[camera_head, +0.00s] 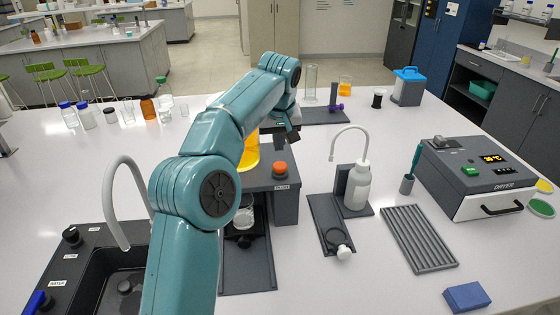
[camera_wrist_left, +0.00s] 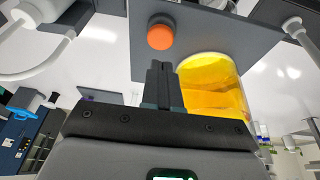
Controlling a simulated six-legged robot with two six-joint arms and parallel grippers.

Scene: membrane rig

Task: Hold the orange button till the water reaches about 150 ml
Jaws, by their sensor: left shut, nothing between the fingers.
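The orange button (camera_head: 280,168) sits on top of the dark rig housing (camera_head: 285,205); it also shows in the wrist view (camera_wrist_left: 160,33). My left gripper (camera_head: 284,145) is shut and empty, just above and behind the button in the head view. In the wrist view its fingertips (camera_wrist_left: 160,66) point toward the button with a small gap in the picture; I cannot tell contact. A vessel of yellow-orange liquid (camera_head: 250,152) stands beside the gripper, also in the wrist view (camera_wrist_left: 214,88). A clear beaker (camera_head: 243,216) stands low in the rig, partly behind my arm; its level is unreadable. My right gripper is not in view.
A wash bottle (camera_head: 357,187) stands right of the rig, by a dark holder (camera_head: 328,222). Farther right are a ribbed rack (camera_head: 418,238) and a dryer (camera_head: 480,175). A sink (camera_head: 105,280) lies at lower left. Bottles (camera_head: 148,108) stand at the back left.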

